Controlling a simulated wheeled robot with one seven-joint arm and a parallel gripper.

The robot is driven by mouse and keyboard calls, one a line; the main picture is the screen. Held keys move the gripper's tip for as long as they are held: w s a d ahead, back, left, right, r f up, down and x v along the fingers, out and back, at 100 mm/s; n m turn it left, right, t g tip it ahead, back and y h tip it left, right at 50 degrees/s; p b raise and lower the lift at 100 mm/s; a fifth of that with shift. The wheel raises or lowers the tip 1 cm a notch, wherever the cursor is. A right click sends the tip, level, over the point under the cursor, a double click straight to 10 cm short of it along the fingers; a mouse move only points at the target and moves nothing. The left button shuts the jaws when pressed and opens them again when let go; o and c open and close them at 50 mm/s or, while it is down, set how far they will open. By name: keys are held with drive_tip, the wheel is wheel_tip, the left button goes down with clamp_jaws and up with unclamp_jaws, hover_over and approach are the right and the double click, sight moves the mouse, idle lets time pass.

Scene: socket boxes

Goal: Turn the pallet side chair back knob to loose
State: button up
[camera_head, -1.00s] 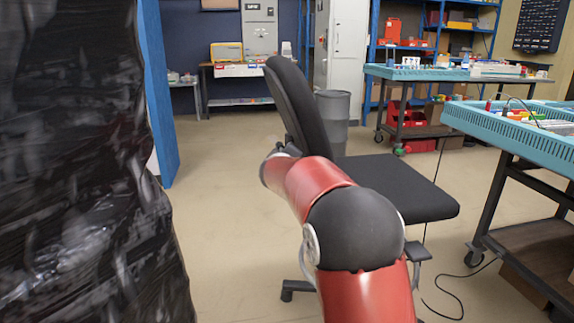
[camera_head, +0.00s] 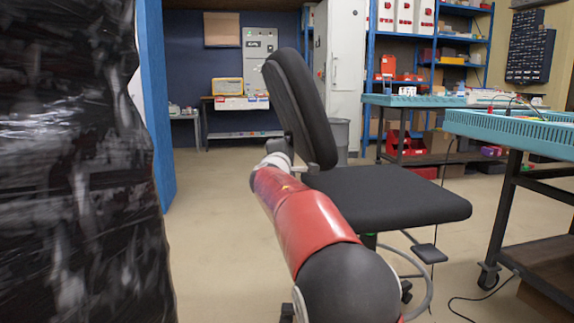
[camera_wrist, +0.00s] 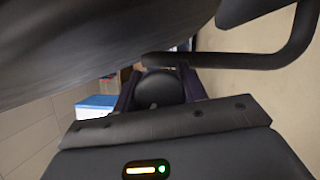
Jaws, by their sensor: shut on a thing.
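The black office chair (camera_head: 385,195) stands in the middle of the head view, its tilted back (camera_head: 300,105) to the left of the seat. My red arm reaches to the lower rear of the back, where it hides the knob in the head view. In the wrist view the dark round chair back knob (camera_wrist: 160,88) sits just beyond the gripper body. My gripper (camera_wrist: 160,98) is shut on it, one dark finger on each side. The knob's turn position cannot be told.
A tall stack wrapped in black film (camera_head: 75,180) fills the left side, close by. A workbench with a teal tray (camera_head: 510,130) stands at the right. In the wrist view a curved black bar (camera_wrist: 230,60) of the chair passes just above the knob. Floor is clear behind the chair.

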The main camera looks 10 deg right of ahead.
drive_tip(key=n+t, duration=0.1)
drive_tip(key=n, duration=0.2)
drive_tip(key=n+t+y, duration=0.1)
drive_tip(key=n, duration=0.2)
drive_tip(key=shift+a, duration=0.1)
drive_tip(key=n+t+y, duration=0.1)
drive_tip(key=n, duration=0.2)
drive_tip(key=n+t+y, duration=0.1)
drive_tip(key=n, duration=0.3)
drive_tip(key=shift+a+r+y, duration=0.15)
drive_tip(key=shift+y, duration=0.25)
drive_tip(key=shift+n, duration=0.4)
drive_tip(key=o, duration=1)
drive_tip(key=shift+v, duration=3.9)
